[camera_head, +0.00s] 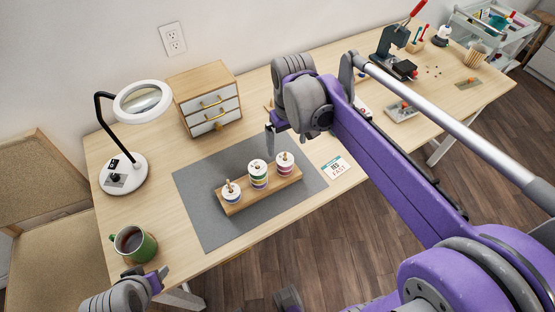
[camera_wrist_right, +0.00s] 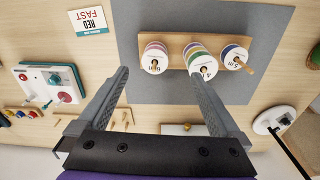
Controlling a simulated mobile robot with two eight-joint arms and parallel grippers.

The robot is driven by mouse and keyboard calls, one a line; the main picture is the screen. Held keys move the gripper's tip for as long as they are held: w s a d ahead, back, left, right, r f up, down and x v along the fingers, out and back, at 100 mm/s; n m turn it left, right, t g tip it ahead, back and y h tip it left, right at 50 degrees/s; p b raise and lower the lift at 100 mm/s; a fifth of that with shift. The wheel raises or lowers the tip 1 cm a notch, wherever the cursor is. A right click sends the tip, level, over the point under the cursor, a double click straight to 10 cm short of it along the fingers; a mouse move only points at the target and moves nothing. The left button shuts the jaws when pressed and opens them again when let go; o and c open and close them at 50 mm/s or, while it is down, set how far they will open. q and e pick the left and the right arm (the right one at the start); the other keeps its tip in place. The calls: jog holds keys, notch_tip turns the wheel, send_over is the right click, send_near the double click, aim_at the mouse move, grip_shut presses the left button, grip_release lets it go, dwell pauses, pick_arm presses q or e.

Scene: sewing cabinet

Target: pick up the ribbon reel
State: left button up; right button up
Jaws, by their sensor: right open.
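Several ribbon reels sit on the pegs of a wooden stand (camera_head: 235,207) in the middle of the grey mat. The left reel (camera_head: 232,192), the taller middle stack (camera_head: 258,173) and the right stack (camera_head: 285,164) have white tops. In the right wrist view they show as a left stack (camera_wrist_right: 155,58), a middle stack (camera_wrist_right: 203,62) and a right reel (camera_wrist_right: 233,57). My right gripper (camera_head: 271,138) is behind and above the stand, apart from the reels. Its open, empty fingers (camera_wrist_right: 159,76) show in the wrist view. My left gripper (camera_head: 157,279) is low at the left; its jaws are unclear.
The grey mat (camera_head: 205,170) has free room around the stand. A magnifier lamp (camera_head: 125,170), a drawer box (camera_head: 207,98) and a green mug (camera_head: 136,244) stand around it. A card (camera_head: 335,167) lies at its right. A press (camera_head: 391,52) stands farther right.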

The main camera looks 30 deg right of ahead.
jog(key=w, duration=0.2)
send_over(285, 157)
notch_tip(285, 157, down, 5)
jog(key=shift+g, duration=0.3)
jog(key=shift+w+d+f+b, duration=0.1)
jog(key=shift+f+b, duration=0.2)
jog(key=shift+f, duration=1.2)
jog(key=shift+w+f+b, duration=0.1)
jog(key=shift+f+b, duration=0.15)
jog(key=shift+f, duration=1.25)
jog(key=c, duration=1.4)
notch_tip(285, 157, up, 10)
jog(key=shift+r+p, duration=0.1)
jog(key=shift+p, duration=0.35)
